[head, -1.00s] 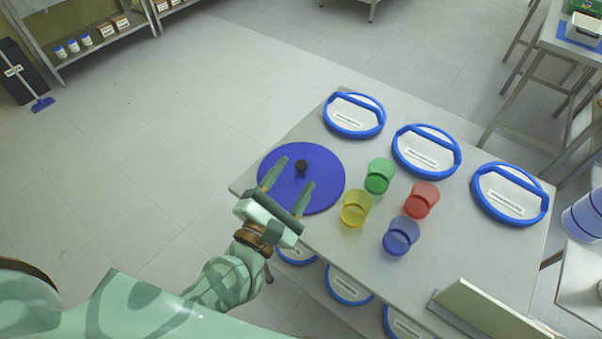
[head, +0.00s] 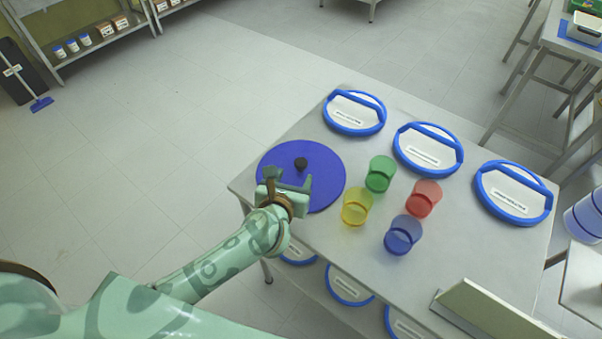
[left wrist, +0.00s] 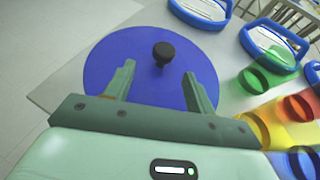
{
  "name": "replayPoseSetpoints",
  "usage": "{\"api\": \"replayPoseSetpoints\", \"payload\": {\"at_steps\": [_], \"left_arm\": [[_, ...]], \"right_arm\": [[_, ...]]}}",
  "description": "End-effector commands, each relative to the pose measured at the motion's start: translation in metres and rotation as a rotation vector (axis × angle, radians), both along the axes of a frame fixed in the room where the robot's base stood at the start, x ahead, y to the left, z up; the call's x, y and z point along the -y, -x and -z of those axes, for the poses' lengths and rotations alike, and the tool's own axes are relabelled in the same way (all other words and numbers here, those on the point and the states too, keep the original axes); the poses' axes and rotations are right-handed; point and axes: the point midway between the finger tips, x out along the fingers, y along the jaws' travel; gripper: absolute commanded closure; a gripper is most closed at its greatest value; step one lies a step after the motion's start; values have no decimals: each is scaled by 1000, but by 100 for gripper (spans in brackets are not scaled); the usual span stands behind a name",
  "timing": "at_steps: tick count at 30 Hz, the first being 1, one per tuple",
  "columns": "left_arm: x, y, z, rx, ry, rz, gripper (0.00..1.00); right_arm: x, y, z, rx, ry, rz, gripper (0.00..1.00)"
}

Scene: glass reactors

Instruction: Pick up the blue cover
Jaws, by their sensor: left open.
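The blue cover (head: 324,167) is a flat round disc with a black knob (head: 301,163) at its centre. It lies at the left corner of the table. My left gripper (head: 290,182) is open and over the near part of the cover, with its fingers pointing toward the knob. In the left wrist view the cover (left wrist: 105,62) fills the middle. The knob (left wrist: 163,53) shows just beyond and between the two open fingertips (left wrist: 158,72), with nothing held. My right gripper is not in view.
Green (head: 380,174), red (head: 424,198), yellow (head: 356,206) and blue (head: 403,235) cups stand right of the cover. Several white lids with blue rims, one at the back (head: 354,112), lie along the table's far side. A pale raised panel (head: 495,312) is at the near right.

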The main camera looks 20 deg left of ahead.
Motion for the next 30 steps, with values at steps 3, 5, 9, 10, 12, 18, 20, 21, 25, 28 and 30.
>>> {"api": "replayPoseSetpoints", "payload": {"at_steps": [3,5,9,10,12,18,20,21,25,28,30], "left_arm": [[2,-19,11,1,-1,0,45],[2,-27,16,1,0,-1,45],[2,-40,20,1,-1,0,45],[2,-41,20,0,-1,0,45],[2,-42,20,0,-1,1,45],[1,-41,19,1,-1,1,64],[1,-41,20,1,-1,1,81],[1,-41,20,1,-1,1,92],[1,-41,19,2,-1,1,96],[1,-41,19,1,-1,1,97],[1,-41,17,2,0,0,97]], "right_arm": [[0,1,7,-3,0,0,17],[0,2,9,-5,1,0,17],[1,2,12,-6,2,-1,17],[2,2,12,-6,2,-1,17],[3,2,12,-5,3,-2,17],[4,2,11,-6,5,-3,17],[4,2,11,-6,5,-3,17],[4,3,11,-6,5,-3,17],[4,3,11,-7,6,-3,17],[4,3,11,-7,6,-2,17],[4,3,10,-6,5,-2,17]]}}
